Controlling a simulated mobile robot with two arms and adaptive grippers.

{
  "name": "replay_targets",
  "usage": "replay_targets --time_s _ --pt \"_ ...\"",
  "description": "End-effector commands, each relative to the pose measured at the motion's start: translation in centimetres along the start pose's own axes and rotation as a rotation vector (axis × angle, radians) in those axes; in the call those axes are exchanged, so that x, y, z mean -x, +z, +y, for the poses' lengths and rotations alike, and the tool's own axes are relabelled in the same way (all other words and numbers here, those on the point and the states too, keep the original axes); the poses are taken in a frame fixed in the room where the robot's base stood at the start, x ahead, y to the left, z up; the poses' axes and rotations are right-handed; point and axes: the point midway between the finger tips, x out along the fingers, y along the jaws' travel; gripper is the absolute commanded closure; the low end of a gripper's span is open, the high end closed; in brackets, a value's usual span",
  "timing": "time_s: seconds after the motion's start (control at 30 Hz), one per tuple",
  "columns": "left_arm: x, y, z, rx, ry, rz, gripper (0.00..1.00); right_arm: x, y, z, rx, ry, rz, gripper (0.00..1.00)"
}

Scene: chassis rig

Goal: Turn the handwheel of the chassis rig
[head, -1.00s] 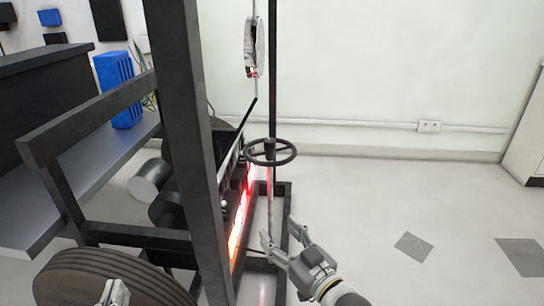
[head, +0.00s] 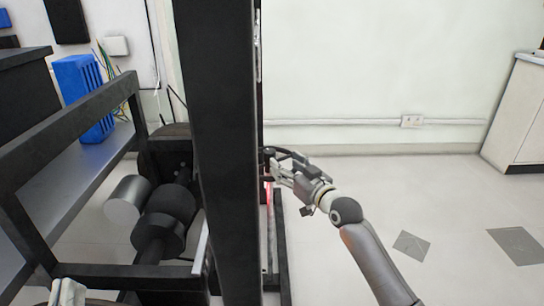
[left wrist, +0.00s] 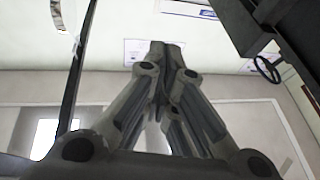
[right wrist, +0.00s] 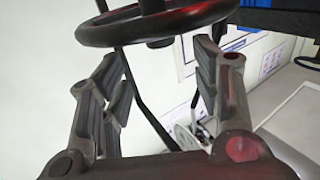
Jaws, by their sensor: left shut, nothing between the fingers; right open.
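The handwheel is a black ring with a central hub. It fills the top of the right wrist view (right wrist: 160,25), and it shows small at the right of the left wrist view (left wrist: 267,70). In the head view the rig's dark post and my right gripper hide most of it. My right gripper (right wrist: 158,60) is open, its fingers spread just below the wheel with the rim across the fingertips; I cannot tell whether they touch it. My left gripper (left wrist: 165,50) is shut and empty, away from the wheel; in the head view only part of it (head: 68,292) shows at the bottom left.
The chassis rig's thick black post (head: 222,150) stands between the handwheel and the rig's left side. A black frame rail (head: 60,130) and a dark cylinder (head: 165,212) lie left of it. Floor to the right is open, with a white cabinet (head: 513,112) at the far right.

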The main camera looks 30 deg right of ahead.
Motion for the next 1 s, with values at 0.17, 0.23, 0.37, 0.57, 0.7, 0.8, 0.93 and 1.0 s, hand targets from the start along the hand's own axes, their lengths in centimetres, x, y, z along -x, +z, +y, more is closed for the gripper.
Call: replay_targets --time_s 0.17,0.23,0.37,0.57,0.7,0.8,0.93,1.0 --pt "0.2 -2.5 0.4 0.006 0.007 0.153 1.0 -2.4 0.1 0.0 -0.001 0.0 0.001 0.43" --pt "0.4 -3.6 0.5 0.008 0.01 0.212 1.0 -3.3 0.1 0.0 -0.002 0.0 0.002 0.43" --pt "1.0 -5.4 0.7 0.013 0.014 0.318 1.0 -4.8 0.1 -0.1 0.0 -0.001 0.002 0.43" --pt "1.9 -7.6 0.9 0.019 0.019 0.444 1.0 -6.4 0.1 -0.1 -0.001 0.0 0.001 0.43" --pt "2.3 -8.4 1.0 0.022 0.021 0.49 1.0 -7.0 0.1 -0.1 0.0 -0.001 0.0 0.43" --pt "2.5 -8.7 1.0 0.023 0.021 0.506 1.0 -7.2 0.0 -0.1 0.001 -0.001 0.0 0.43" --pt "2.5 -8.7 1.0 0.023 0.022 0.509 1.0 -7.2 0.0 -0.1 0.001 -0.001 0.0 0.43" --pt "2.5 -8.7 1.0 0.023 0.022 0.508 1.0 -7.2 0.0 -0.1 0.001 -0.001 -0.001 0.43"
